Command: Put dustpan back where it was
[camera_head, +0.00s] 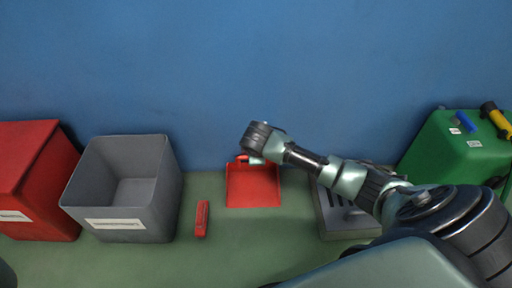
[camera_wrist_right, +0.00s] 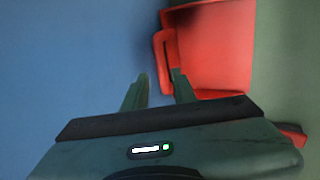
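The red dustpan (camera_head: 253,187) lies on the green surface close to the blue wall, its handle at the wall side. My right gripper (camera_head: 252,158) is over the handle end. In the right wrist view the dustpan (camera_wrist_right: 215,50) is at the upper right, with its loop-shaped handle (camera_wrist_right: 159,50) beside the pan. The right gripper's fingers (camera_wrist_right: 161,88) are apart, with the lower end of the handle between them. The frames do not show clear contact. My left gripper is not in view.
A grey bin (camera_head: 125,200) and a red bin (camera_head: 35,190) stand at the left. A small red object (camera_head: 202,219) lies left of the dustpan. A grey slotted tray (camera_head: 338,215) is under my right arm. A green case (camera_head: 450,150) stands at the right. The surface in front of the dustpan is clear.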

